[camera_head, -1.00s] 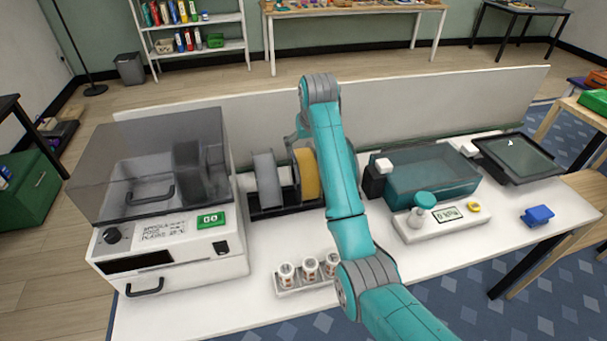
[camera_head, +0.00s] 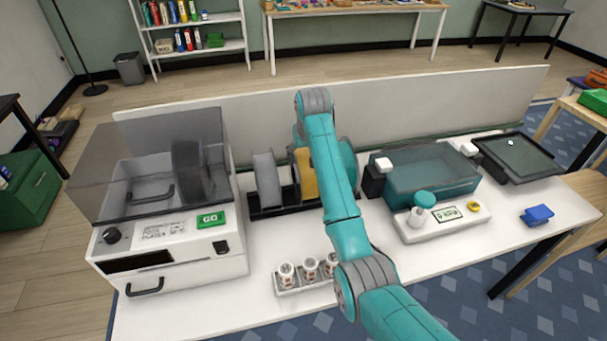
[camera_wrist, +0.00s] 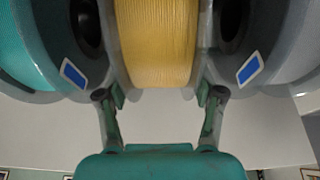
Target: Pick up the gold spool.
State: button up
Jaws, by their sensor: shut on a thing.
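The gold spool (camera_head: 307,175) stands upright in a dark rack, between a grey spool (camera_head: 267,180) and a teal spool (camera_head: 348,160). My arm hides part of it in the head view. In the wrist view the gold spool (camera_wrist: 156,40) fills the top centre, with the teal spool (camera_wrist: 25,45) on the left and the grey spool (camera_wrist: 290,45) on the right. My gripper (camera_wrist: 160,97) is shut on the gold spool, one finger at each side. In the head view the fingers are hidden behind my arm.
A white machine (camera_head: 170,240) with a smoky lid stands left of the dark rack (camera_head: 268,212). Small cups (camera_head: 310,270) stand in front. A low panel (camera_head: 420,105) runs behind.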

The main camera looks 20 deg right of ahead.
jog(key=shift+r, duration=0.1)
grip_shut()
